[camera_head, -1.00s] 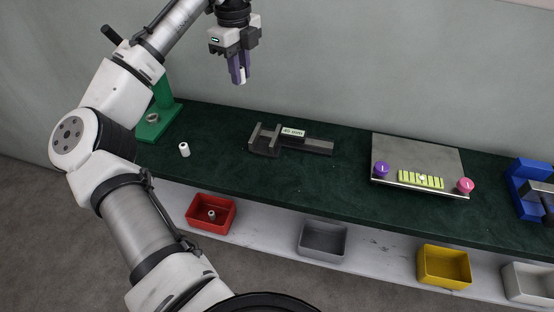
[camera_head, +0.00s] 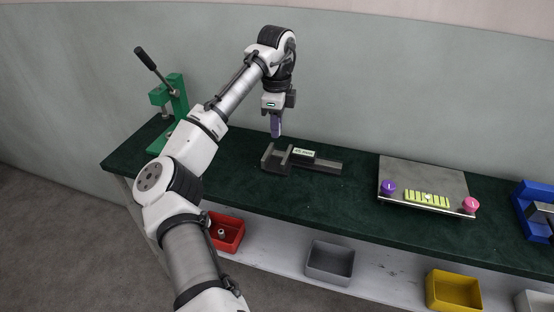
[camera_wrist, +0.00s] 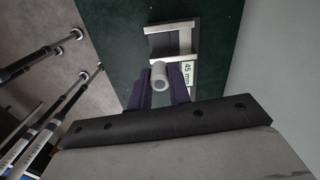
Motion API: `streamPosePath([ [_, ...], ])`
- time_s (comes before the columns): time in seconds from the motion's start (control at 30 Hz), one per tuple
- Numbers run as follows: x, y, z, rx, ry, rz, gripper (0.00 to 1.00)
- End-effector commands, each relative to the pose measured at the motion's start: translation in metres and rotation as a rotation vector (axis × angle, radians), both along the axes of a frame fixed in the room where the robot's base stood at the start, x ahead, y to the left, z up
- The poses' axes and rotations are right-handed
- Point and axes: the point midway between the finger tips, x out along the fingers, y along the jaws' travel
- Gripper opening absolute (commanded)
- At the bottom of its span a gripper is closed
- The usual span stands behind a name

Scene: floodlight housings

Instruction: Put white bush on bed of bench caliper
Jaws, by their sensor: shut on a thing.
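My gripper (camera_head: 276,132) has purple fingers and hangs above the jaw end of the bench caliper. In the wrist view its fingers (camera_wrist: 160,86) are shut on the white bush (camera_wrist: 160,74), a short cylinder whose round end with a hole faces the camera. The dark grey bench caliper (camera_head: 322,166) lies on the green bench top, with its jaws at the left and a display on its beam. In the wrist view the caliper (camera_wrist: 172,29) lies just beyond the bush, its display reading 45 mm. The bush appears above the caliper, apart from it.
A green lever press (camera_head: 177,98) stands at the left end. A grey plate fixture (camera_head: 430,174) with purple and pink knobs and a blue device (camera_head: 530,198) stand to the right. Red (camera_head: 232,243), grey (camera_head: 331,272) and yellow (camera_head: 453,297) bins sit on the shelf below.

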Motion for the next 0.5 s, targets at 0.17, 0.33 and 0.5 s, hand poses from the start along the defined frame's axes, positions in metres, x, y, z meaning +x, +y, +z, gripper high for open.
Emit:
streamPosePath([
  [0.17,-0.001,0.001,-0.042,0.003,0.002,0.000,0.00],
  [0.33,0.000,0.000,-0.063,0.002,0.000,-0.001,0.00],
  [0.5,0.000,0.000,-0.075,0.001,0.000,-0.001,0.00],
])
